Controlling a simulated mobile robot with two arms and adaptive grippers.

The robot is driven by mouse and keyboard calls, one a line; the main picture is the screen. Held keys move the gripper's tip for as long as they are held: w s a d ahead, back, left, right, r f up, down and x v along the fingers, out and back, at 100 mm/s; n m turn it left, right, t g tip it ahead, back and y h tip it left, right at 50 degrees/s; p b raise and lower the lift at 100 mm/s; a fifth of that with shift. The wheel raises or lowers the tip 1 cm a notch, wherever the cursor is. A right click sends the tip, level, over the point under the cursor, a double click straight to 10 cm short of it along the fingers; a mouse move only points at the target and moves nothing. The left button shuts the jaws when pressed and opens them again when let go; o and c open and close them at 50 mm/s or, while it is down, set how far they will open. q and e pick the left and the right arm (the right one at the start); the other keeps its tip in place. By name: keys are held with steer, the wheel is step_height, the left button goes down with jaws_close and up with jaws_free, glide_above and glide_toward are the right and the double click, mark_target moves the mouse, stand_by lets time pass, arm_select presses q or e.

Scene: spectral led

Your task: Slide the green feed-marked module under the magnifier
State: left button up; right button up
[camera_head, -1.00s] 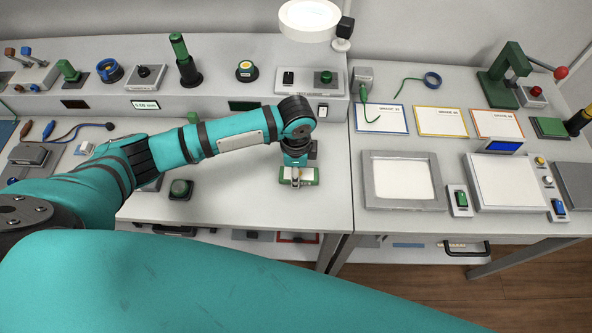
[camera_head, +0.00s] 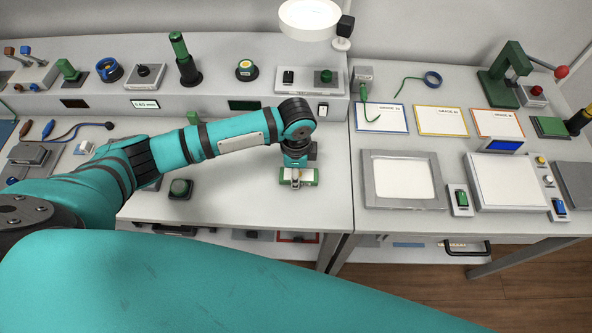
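The green and pale module (camera_head: 308,177) lies on the left bench near its front right part. My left gripper (camera_head: 296,181) points down right over it, its fingers at the module's middle. The fingers are small and partly hidden, so I cannot tell whether they are shut on it. The magnifier (camera_head: 309,17), a lit round white head on a stand, is at the top of the view, above the back ledge and well behind the module. The feed mark is too small to make out. My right gripper is out of view.
The raised back ledge holds a dark green cylinder (camera_head: 184,60) and a small display (camera_head: 145,104). Bare bench lies around the module. The right bench carries a grey framed panel (camera_head: 404,205) and a white plate (camera_head: 505,182).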

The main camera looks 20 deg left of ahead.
arm_select(q)
steer(key=shift+f, duration=0.1)
steer(key=o, duration=1.3)
step_height(320, 180, up, 12)
